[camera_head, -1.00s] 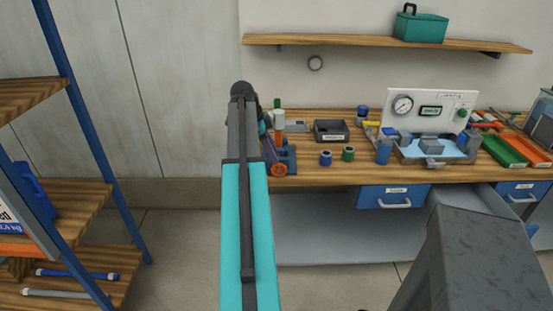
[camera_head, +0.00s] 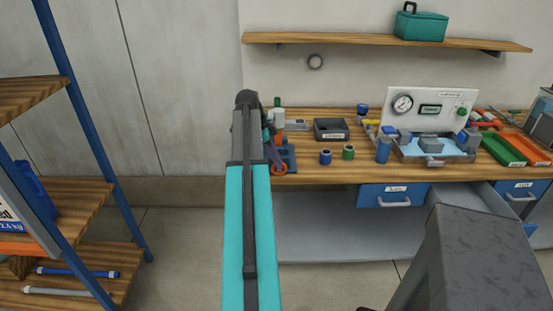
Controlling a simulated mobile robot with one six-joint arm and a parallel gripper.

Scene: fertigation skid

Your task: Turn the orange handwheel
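The orange handwheel (camera_head: 280,169) shows at the front left of the wooden bench, low on a small blue fixture (camera_head: 290,158). Part of the wheel is covered by my arm's end. My arm, with a long teal link, reaches up the middle of the view and ends beside the fixture. A dark purplish part of my wrist or gripper (camera_head: 270,152) shows just right of the arm, overlapping the wheel's left side in the picture. The fingers cannot be made out, and I cannot tell whether they touch the wheel.
On the bench (camera_head: 330,173) stand a dark open tray (camera_head: 331,130), a blue pot (camera_head: 325,157), a green pot (camera_head: 348,153) and a gauge panel (camera_head: 427,108) over a basin. A shelf rack (camera_head: 75,205) stands left.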

